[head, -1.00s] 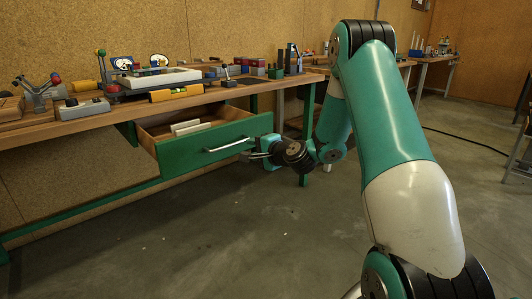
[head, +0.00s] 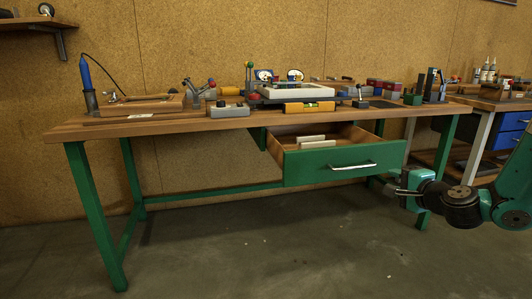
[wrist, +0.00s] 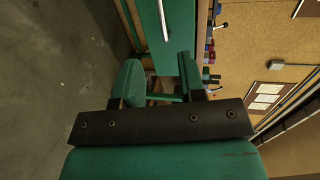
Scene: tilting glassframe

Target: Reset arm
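My gripper (head: 396,190) is at the right of the head view, just right of and below the drawer's handle. In the wrist view its two green fingers (wrist: 160,80) stand apart with nothing between them. The green-fronted drawer (head: 330,178) hangs open under the workbench and holds pale blocks (head: 312,140). Its metal handle (head: 353,166) is clear of my gripper; it also shows beyond the fingers in the wrist view (wrist: 163,20).
The wooden workbench (head: 190,122) carries a white frame fixture (head: 293,91), a yellow level (head: 309,107), a soldering iron (head: 87,80) and several small tools. A second bench with blue drawers (head: 510,133) stands at right. The floor in front is clear.

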